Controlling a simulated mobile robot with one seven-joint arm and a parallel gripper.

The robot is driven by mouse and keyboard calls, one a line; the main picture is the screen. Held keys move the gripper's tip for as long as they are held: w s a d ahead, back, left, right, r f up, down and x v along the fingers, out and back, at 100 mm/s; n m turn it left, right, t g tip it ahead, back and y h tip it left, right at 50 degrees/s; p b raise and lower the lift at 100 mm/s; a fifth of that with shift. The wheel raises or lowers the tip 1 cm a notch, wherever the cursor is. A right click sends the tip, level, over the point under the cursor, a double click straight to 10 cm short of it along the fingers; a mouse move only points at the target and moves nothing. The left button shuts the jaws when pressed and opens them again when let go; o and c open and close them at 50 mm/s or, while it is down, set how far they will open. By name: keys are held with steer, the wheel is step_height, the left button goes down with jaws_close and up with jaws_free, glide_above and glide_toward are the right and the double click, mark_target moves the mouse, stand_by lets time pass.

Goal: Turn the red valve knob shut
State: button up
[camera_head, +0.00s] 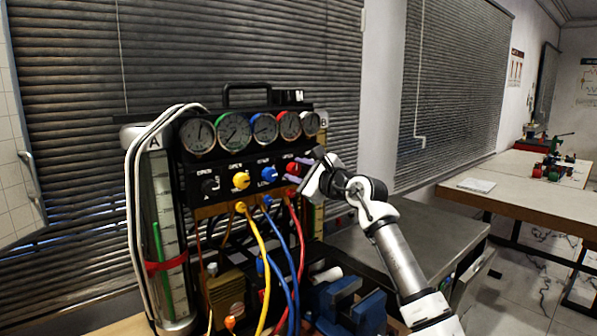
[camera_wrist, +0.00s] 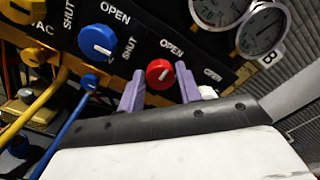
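The red valve knob (camera_wrist: 160,74) sits on the black panel, with an OPEN label above it in the wrist view. My gripper (camera_wrist: 160,69) is open, with one purple finger on each side of the knob. Gaps show between the knob and both fingers, so it is not clamped. Any SHUT label for this knob seems hidden by the fingers. In the head view the red knob (camera_head: 292,168) is partly covered by my gripper (camera_head: 301,171), which comes in from the right.
A blue knob (camera_wrist: 96,40) and a yellow knob (camera_head: 241,180) sit left of the red one. A pale knob (camera_wrist: 207,92) is close by the right finger. Gauges (camera_head: 264,129) line the top. Yellow, blue and red hoses (camera_head: 298,245) hang below.

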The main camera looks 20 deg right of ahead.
steer(key=c, duration=0.5)
steer(key=m+b, duration=0.1)
steer(key=m, duration=0.2)
steer(key=shift+f+m, duration=0.1)
steer(key=shift+m, duration=0.3)
steer(key=m+b, duration=0.1)
steer(key=m, duration=0.2)
steer(key=shift+m, duration=0.4)
steer(key=m+b, duration=0.1)
steer(key=m, duration=0.9)
steer(key=shift+b, duration=0.35)
steer(key=shift+m, duration=0.3)
